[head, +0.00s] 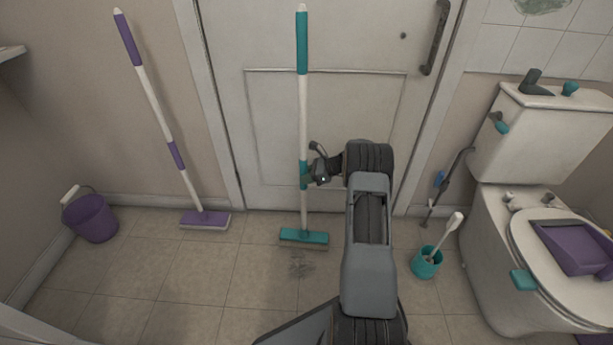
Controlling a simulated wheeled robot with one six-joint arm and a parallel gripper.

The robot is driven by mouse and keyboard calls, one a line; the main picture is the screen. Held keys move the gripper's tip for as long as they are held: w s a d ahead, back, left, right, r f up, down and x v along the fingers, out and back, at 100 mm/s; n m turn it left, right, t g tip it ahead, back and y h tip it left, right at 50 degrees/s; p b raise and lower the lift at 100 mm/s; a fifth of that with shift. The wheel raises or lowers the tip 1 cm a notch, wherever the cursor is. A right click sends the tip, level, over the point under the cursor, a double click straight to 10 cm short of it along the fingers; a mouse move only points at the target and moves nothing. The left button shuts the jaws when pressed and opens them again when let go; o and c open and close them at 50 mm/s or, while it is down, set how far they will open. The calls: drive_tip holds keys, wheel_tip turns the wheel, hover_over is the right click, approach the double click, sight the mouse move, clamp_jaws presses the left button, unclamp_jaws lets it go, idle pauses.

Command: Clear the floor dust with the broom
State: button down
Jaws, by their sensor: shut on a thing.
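A teal and white broom (303,110) stands upright in front of the door, its teal head (304,237) down at the floor. My gripper (308,175) is shut on the teal lower band of its handle, coming from the right. A faint grey patch of dust (297,265) lies on the tiles just in front of the broom head, apart from it. A second, purple and white broom (160,120) leans against the wall at the left, its purple head on the floor.
A teal toilet brush holder (426,263) stands right of my arm, before the toilet (490,250). A purple dustpan (573,247) lies on the toilet lid. The tiles left of the dust are clear.

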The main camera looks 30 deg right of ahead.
drive_tip(key=shift+f, duration=0.4)
idle(0.5)
drive_tip(key=shift+s+a+p, duration=0.3)
drive_tip(key=shift+s+a, duration=0.1)
drive_tip(key=shift+s, duration=0.25)
drive_tip(key=shift+s+a+p, duration=0.25)
drive_tip(key=shift+s+a, duration=0.1)
drive_tip(key=shift+s, duration=0.25)
drive_tip(key=shift+s+a+p, duration=0.3)
drive_tip(key=shift+s+a, duration=0.05)
drive_tip(key=shift+s, duration=0.3)
drive_tip(key=shift+s+a+p, duration=0.3)
drive_tip(key=shift+s+a, duration=0.05)
drive_tip(key=shift+s, duration=0.35)
